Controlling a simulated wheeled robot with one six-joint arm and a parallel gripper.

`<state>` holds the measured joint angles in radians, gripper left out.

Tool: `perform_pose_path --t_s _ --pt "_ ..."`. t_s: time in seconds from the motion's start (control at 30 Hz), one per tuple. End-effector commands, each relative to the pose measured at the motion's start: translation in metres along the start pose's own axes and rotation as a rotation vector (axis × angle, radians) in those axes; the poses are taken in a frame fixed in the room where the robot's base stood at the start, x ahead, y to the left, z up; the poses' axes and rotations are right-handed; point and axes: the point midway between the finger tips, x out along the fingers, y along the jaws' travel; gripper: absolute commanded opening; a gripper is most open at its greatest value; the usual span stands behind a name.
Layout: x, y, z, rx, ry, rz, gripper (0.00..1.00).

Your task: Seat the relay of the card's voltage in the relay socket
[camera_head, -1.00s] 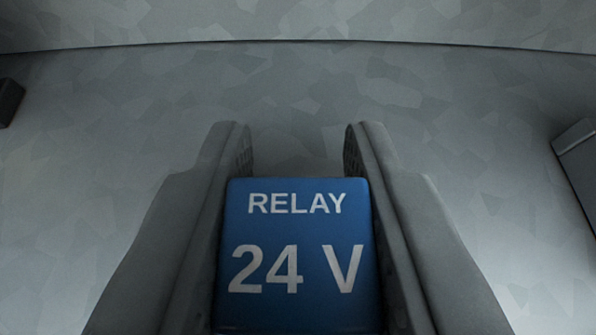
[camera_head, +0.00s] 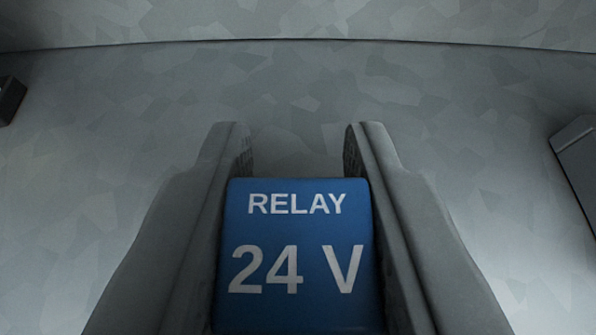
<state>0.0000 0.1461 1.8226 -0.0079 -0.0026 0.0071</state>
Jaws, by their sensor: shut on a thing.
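A blue relay (camera_head: 300,228) with white lettering "RELAY 24 V" sits between the two grey fingers of my gripper (camera_head: 299,150). The gripper is shut on it, with a finger against each side. The labelled face is turned toward the camera, and the fingertips reach past the relay's far edge. The relay's lower part is cut off by the bottom of the picture. Neither the relay socket nor the voltage card is in view.
A mottled grey metal surface (camera_head: 300,85) fills the background, with a dark seam across the top. A small dark block (camera_head: 10,100) is at the left edge. A grey box-like part (camera_head: 580,165) is at the right edge. The surface between them is bare.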

Motion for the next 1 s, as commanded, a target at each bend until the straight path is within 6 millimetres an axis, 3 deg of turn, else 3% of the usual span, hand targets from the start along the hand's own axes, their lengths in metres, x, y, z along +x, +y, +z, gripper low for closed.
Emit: perform_pose_path --t_s 0.53,0.57,0.67,1.0 --pt "0.0019 0.0000 0.0044 0.000 -0.001 0.000 0.01" --pt "0.0019 0.0000 0.0044 0.000 0.000 0.000 0.31" --pt "0.0019 0.0000 0.0044 0.000 0.000 0.000 0.50" --pt "0.0003 0.0000 0.0041 0.000 0.000 0.000 0.52"
